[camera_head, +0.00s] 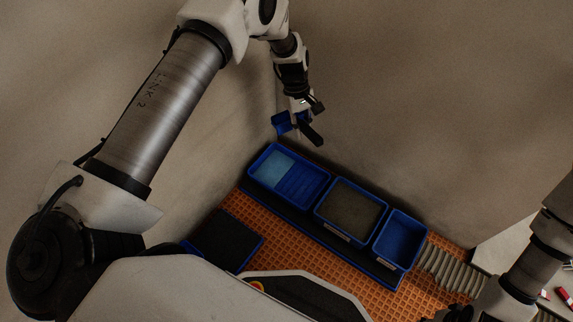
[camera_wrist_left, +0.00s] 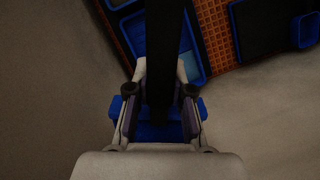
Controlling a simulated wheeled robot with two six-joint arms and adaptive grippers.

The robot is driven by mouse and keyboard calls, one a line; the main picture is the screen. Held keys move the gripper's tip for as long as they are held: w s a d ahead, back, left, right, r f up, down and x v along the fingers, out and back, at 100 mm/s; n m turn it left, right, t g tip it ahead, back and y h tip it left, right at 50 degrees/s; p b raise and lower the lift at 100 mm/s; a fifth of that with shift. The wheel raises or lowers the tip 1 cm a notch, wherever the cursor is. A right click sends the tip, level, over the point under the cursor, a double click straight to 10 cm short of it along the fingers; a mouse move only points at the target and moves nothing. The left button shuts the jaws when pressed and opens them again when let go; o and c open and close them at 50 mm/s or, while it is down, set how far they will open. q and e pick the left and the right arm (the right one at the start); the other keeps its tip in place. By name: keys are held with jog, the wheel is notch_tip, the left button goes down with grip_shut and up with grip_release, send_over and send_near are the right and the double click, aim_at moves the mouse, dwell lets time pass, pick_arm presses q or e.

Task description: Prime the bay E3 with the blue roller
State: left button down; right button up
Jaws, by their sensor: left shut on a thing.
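My left gripper (camera_head: 299,117) is up beyond the row of blue trays, shut on the blue roller (camera_head: 281,123). The roller has a blue part and a long black part (camera_head: 312,134) that slants down to the right. In the left wrist view, the roller's blue part (camera_wrist_left: 155,128) lies across between the fingers, and its black part (camera_wrist_left: 165,50) runs up the picture. The roller is held clear of the trays. I cannot make out bay E3 in either view. Of my right arm only links show at the lower right; its gripper is not visible.
A blue tray with a light blue pool (camera_head: 272,168), a tray with grey-brown contents (camera_head: 351,207) and an empty blue tray (camera_head: 401,240) stand in a row on an orange grid deck (camera_head: 320,262). A dark panel (camera_head: 226,239) lies left.

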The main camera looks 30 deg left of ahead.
pick_arm(q)
jog(key=a+f+n+b, duration=0.1)
jog(key=f+b, duration=0.3)
jog(key=f, duration=0.5)
jog(key=a+f+n+h+b, duration=0.1)
jog(key=a+f+n+b, duration=0.1)
jog(key=f+b, duration=0.3)
jog(key=a+f+n+t+b, duration=0.1)
jog(key=f+b, duration=0.4)
jog(key=f, duration=0.7)
jog(key=shift+s+a+f+n, duration=0.2)
jog(key=shift+a+f+n, duration=0.1)
jog(key=shift+a+n, duration=0.1)
pick_arm(e)
notch_tip(320, 180, down, 16)
jog(key=shift+w+d, duration=0.15)
jog(key=shift+w, duration=0.3)
pick_arm(q)
jog(key=shift+r, duration=0.1)
pick_arm(e)
jog(key=shift+r, duration=0.1)
pick_arm(q)
notch_tip(320, 180, up, 10)
jog(key=p, duration=0.8)
pick_arm(e)
notch_tip(320, 180, up, 8)
jog(key=shift+s, duration=0.4)
pick_arm(q)
jog(key=shift+d, duration=0.1)
